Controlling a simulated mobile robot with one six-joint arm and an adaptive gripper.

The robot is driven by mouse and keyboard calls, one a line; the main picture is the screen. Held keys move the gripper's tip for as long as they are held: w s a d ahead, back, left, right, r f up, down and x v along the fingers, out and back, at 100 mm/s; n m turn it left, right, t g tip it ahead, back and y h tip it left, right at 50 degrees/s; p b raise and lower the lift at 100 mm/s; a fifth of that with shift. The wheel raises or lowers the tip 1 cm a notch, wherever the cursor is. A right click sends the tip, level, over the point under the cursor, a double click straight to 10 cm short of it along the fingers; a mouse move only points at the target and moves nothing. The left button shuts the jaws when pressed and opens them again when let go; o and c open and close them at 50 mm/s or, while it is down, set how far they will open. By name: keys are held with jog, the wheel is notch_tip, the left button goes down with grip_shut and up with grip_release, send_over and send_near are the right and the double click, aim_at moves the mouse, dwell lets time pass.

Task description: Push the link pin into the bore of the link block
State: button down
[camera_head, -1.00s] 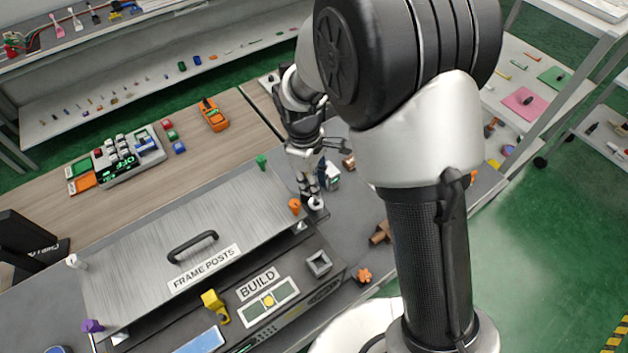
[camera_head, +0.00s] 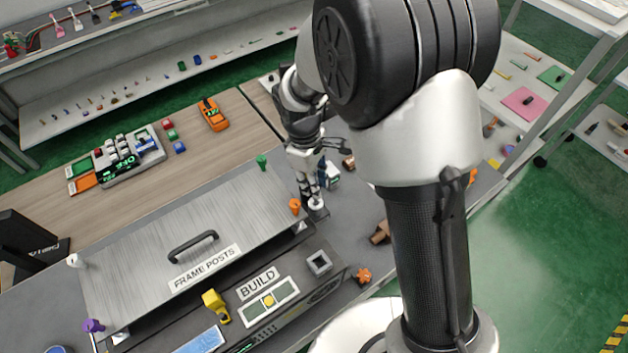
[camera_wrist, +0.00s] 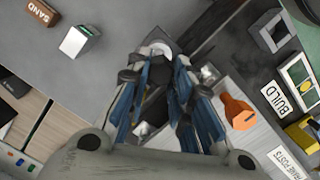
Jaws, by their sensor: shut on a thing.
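My gripper (camera_head: 318,192) points down at the bench, right of the grey plate's corner. In the wrist view its fingers (camera_wrist: 170,68) are closed around a small pale round-topped thing (camera_wrist: 160,47). This thing also shows in the head view (camera_head: 316,203), low at the fingertips; whether it is the link pin I cannot tell. Its lower part is hidden by the fingers. A grey square block with an open hole (camera_head: 319,262) stands near the BUILD label and shows in the wrist view (camera_wrist: 274,30); I cannot tell if it is the link block.
An orange post (camera_head: 295,206) stands close left of my gripper, at the corner of the FRAME POSTS plate (camera_head: 140,255). A white-topped block (camera_head: 331,176) stands just behind. A brown block (camera_head: 380,232) and an orange knob (camera_head: 363,275) lie to the right.

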jog(key=shift+f+b, duration=1.65)
jog(key=shift+f, duration=0.7)
jog(key=c, duration=1.3)
grip_release()
jog(key=shift+c, duration=0.2)
jog(key=shift+w, duration=0.1)
